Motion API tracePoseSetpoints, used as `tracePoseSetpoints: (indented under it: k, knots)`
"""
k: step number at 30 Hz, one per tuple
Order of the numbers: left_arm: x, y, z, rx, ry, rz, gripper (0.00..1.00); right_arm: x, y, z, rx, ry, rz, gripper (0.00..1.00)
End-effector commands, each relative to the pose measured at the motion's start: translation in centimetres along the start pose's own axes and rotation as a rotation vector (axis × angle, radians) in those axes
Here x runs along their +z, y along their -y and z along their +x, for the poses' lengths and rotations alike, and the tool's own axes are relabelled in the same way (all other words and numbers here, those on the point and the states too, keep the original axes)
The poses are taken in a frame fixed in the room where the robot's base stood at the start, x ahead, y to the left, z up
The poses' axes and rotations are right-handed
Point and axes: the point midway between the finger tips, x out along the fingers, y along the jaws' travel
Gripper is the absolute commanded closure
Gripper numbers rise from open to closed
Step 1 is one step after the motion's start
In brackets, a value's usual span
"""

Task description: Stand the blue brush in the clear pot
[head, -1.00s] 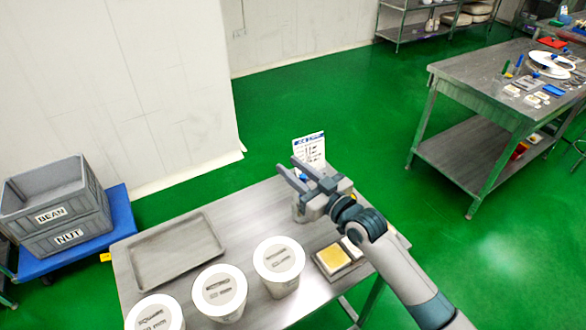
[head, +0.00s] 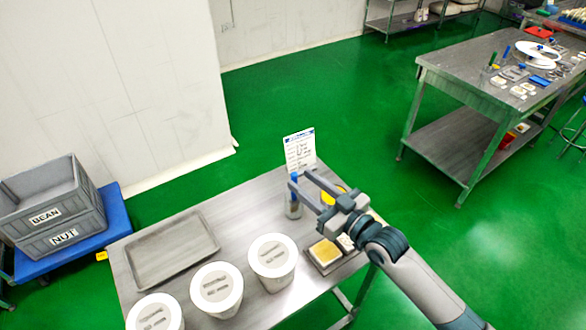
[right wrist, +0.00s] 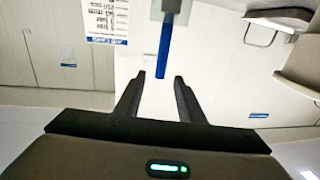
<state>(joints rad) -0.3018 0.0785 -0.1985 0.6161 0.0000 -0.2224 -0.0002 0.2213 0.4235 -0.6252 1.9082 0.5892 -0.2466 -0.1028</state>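The clear pot (head: 293,208) stands on the steel table near its far edge. The blue brush (head: 294,184) is upright in it, its blue handle sticking up above the rim. My right gripper (head: 299,178) is open, with its fingertips close to the handle's upper end. In the right wrist view, which shows the scene upside down, the blue handle (right wrist: 164,50) comes out of the pot (right wrist: 171,8) and its free end lies in line with the gap between the spread fingertips (right wrist: 159,77). The fingers do not appear to touch it. My left gripper is out of view.
A white sign (head: 300,150) stands just behind the pot. Several white lidded tubs (head: 272,262) line the table's front, with an empty grey tray (head: 172,250) at left. A yellow item (head: 338,191) is partly hidden behind my right gripper. A small tray (head: 325,253) lies at right.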

Motion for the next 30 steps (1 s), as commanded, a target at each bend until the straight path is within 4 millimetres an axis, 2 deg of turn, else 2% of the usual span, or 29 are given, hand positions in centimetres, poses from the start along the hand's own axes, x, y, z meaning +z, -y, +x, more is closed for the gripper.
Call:
tracePoseSetpoints:
  k: [1, 6, 13, 19, 30]
  knots:
    - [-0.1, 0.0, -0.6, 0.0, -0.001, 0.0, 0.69, -0.2, 0.0, -1.2, 0.0, 0.003, -0.001, 0.65]
    - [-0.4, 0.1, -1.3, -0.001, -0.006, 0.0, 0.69, -0.1, 0.0, -4.6, 0.0, 0.004, 0.0, 0.65]
    - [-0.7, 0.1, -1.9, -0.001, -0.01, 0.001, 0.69, 0.0, 0.0, -8.0, 0.001, 0.001, 0.001, 0.65]
    - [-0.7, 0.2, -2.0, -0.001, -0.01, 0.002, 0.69, 0.0, 0.0, -9.2, 0.0, -0.001, 0.001, 0.65]
    - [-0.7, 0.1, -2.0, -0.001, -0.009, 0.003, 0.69, 0.0, 0.0, -9.3, 0.0, -0.001, 0.0, 0.65]
